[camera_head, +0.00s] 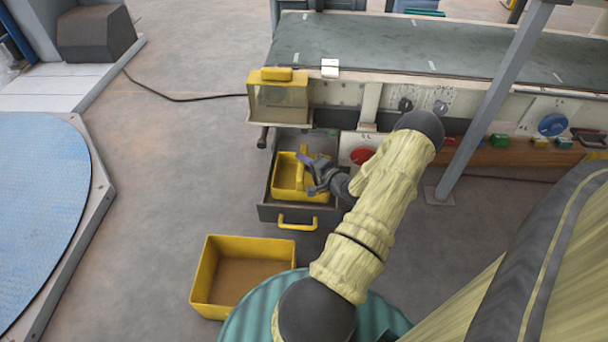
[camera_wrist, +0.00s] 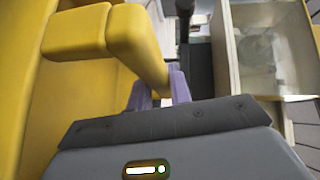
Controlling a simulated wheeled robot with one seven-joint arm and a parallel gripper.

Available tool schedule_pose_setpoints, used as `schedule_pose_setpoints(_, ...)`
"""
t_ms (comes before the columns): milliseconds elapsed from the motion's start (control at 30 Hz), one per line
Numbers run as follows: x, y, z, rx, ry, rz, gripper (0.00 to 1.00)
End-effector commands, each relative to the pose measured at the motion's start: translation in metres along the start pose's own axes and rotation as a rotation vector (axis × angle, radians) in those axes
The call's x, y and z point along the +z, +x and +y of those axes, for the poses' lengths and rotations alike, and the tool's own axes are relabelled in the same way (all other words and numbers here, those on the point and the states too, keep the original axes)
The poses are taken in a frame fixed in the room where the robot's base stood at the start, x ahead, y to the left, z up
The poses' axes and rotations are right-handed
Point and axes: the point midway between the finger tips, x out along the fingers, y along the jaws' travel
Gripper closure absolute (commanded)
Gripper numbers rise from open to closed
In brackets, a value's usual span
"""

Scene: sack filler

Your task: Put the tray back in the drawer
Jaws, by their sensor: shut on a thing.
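The yellow tray (camera_head: 284,180) is in or just over the open grey drawer (camera_head: 268,212) under the bench; I cannot tell whether it rests on the drawer floor. The drawer has a yellow handle (camera_head: 297,222) on its front. My gripper (camera_head: 308,161) reaches in from the right and is shut on the tray's raised yellow grip. In the wrist view the purple fingers (camera_wrist: 158,88) close around this grip, and the tray (camera_wrist: 85,85) fills the left side. The gripper and wrist hide part of the tray.
An open yellow bin (camera_head: 238,306) stands on the floor in front of the drawer. A yellow-topped box (camera_head: 279,98) is above the drawer, beside the conveyor belt (camera_head: 380,45). A grey post (camera_head: 487,105) stands right of my arm. Floor left of the drawer is clear.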

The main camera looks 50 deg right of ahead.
Motion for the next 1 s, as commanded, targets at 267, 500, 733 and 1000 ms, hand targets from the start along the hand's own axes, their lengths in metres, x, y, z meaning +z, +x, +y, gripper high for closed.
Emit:
schedule_pose_setpoints(267, 0.0, 0.0, 0.001, -0.001, -0.001, 0.0, 1.0)
schedule_pose_setpoints(500, 0.002, 0.004, 0.032, -0.001, 0.0, 0.003, 1.0)
schedule_pose_setpoints(733, 0.002, 0.004, 0.035, -0.001, -0.001, 0.004, 1.0)
schedule_pose_setpoints(1000, 0.001, 0.002, 0.039, 0.0, 0.0, 0.008, 0.76)
